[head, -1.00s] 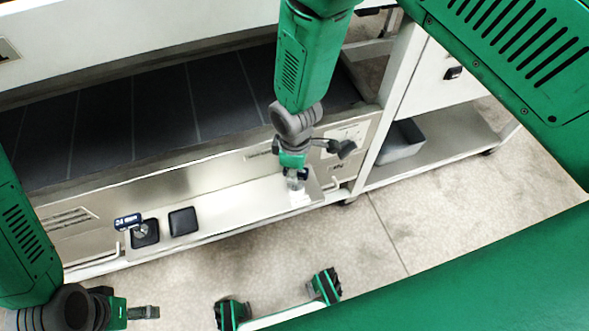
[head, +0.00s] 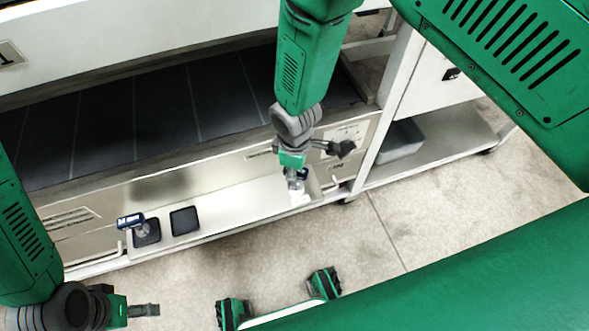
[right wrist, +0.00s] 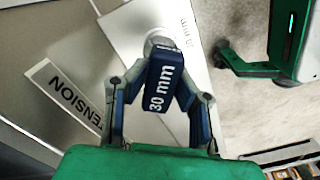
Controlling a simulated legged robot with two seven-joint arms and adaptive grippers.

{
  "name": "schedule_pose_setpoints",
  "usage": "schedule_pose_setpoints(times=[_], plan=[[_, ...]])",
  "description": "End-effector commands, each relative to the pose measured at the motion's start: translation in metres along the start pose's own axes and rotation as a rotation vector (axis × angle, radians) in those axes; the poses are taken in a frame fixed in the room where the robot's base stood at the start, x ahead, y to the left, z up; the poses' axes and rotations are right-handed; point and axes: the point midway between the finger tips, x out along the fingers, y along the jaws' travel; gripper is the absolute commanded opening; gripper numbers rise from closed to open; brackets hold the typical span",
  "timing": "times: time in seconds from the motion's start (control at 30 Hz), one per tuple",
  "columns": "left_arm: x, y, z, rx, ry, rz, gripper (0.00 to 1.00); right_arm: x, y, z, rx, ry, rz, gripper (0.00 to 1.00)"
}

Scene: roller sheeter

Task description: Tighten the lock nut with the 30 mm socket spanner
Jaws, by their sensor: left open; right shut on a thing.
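My right gripper (head: 296,178) is shut on the blue handle of the 30 mm socket spanner (right wrist: 165,82), over the right end of the steel ledge. In the right wrist view the fingers (right wrist: 158,95) clasp the handle from both sides. A grey socket end (right wrist: 159,43) shows just beyond the handle. I cannot make out the lock nut, nor whether the socket touches anything. My left gripper (head: 143,311) is open and empty at the lower left, well away from the ledge.
A spanner with a blue tag (head: 131,221) stands in a black holder (head: 148,237) on the ledge (head: 235,205). An empty black holder (head: 184,221) is beside it. A TENSION label (right wrist: 66,95) is near the right gripper. A grey bin (head: 402,140) sits on the lower shelf.

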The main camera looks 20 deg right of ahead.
Motion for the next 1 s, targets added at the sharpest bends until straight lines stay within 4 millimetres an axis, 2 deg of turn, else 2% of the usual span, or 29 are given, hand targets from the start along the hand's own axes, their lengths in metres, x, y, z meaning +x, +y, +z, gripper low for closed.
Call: schedule_pose_setpoints(times=[1.0], plan=[[-0.024,0.0,-0.001,0.0,0.0,0.0,0.72,-0.028,0.0,0.0,0.0,0.0,0.0,0.0]])
